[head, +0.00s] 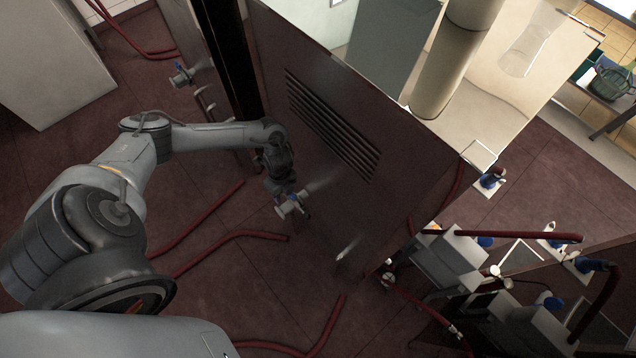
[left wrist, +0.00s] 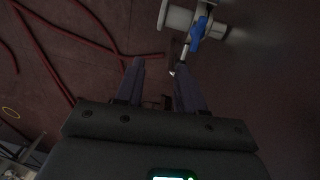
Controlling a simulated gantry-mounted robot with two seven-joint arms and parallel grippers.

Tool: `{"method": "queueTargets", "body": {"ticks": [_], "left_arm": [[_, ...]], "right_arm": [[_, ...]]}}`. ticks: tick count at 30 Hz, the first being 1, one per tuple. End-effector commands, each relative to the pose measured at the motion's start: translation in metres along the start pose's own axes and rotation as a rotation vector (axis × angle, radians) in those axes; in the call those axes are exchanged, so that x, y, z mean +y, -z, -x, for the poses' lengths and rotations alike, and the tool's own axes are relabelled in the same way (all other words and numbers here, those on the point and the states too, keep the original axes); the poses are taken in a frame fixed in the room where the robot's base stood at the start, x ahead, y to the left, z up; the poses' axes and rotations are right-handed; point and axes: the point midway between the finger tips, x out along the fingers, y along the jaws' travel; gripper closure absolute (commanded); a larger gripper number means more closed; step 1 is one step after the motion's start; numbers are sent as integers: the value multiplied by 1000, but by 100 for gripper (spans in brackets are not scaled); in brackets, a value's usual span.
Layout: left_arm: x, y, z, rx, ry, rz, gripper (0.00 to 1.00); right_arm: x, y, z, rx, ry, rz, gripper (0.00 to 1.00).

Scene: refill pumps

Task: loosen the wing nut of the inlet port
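A pale metal port (head: 290,205) with a blue handle juts from the side of the dark cabinet in the head view. The port (left wrist: 188,18) and its blue handle (left wrist: 198,32) also show at the top of the left wrist view. A thin light metal piece (left wrist: 184,52) runs down from the handle towards the right-hand fingertip; I cannot tell if it is the wing nut. My left gripper (left wrist: 158,68) is open, its two fingers apart with nothing clearly held, just short of the port. In the head view the left gripper (head: 279,186) is beside the port, its fingers hard to make out.
The dark cabinet (head: 330,150) with a slotted vent stands right of my left arm. Red hoses (head: 235,236) lie on the tiled floor below the port. Another valve with a blue handle (head: 182,74) is at upper left. Pumps and boxes (head: 450,255) crowd the lower right.

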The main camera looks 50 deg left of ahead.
Motion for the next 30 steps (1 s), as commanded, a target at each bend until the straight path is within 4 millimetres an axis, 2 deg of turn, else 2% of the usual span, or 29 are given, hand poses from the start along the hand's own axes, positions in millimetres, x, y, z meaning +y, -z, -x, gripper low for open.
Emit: {"method": "queueTargets", "body": {"ticks": [1,6,11,24,30], "left_arm": [[-13,-11,0,-18,24,2,62],[-44,-24,15,-38,85,10,62],[-54,-22,11,-34,102,12,62],[-60,-24,-56,-33,100,12,62],[-62,-25,-77,-33,101,10,62]], "right_arm": [[0,-4,-11,0,0,0,57],[1,-7,-22,0,-4,4,57],[3,-9,-25,-1,-11,11,57],[2,-12,-36,0,-10,9,57],[1,-13,-40,0,-6,5,57]]}}
